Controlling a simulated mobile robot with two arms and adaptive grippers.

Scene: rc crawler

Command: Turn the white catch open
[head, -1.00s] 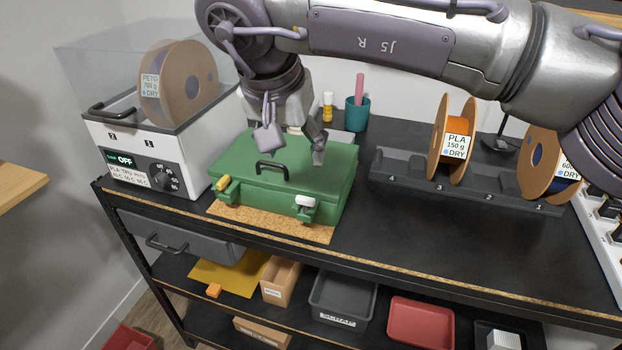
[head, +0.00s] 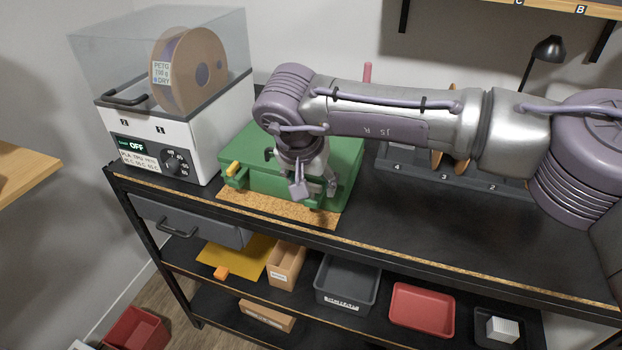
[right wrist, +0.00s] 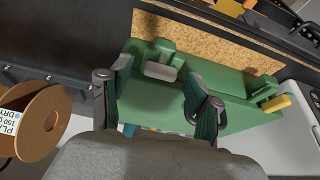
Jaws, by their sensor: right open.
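The green case (head: 344,163) stands on the workbench on a cork mat. Its white catch (right wrist: 160,71) shows in the right wrist view on the case's front edge, between my finger lines. In the head view my gripper hides the white catch. A yellow catch (head: 233,168) sits at the left of the case front; it also shows in the right wrist view (right wrist: 276,103). My right gripper (head: 316,190) is open, pointing down over the right part of the case front. In the right wrist view its two fingers (right wrist: 158,80) stand apart with nothing gripped. My left gripper is not in view.
A white dryer (head: 165,142) with a spool stands left of the case. A dark spool rack (head: 490,187) lies to the right, partly behind my arm. The cork mat (head: 275,207) reaches the front. The bench's front right is clear; bins fill the shelf below.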

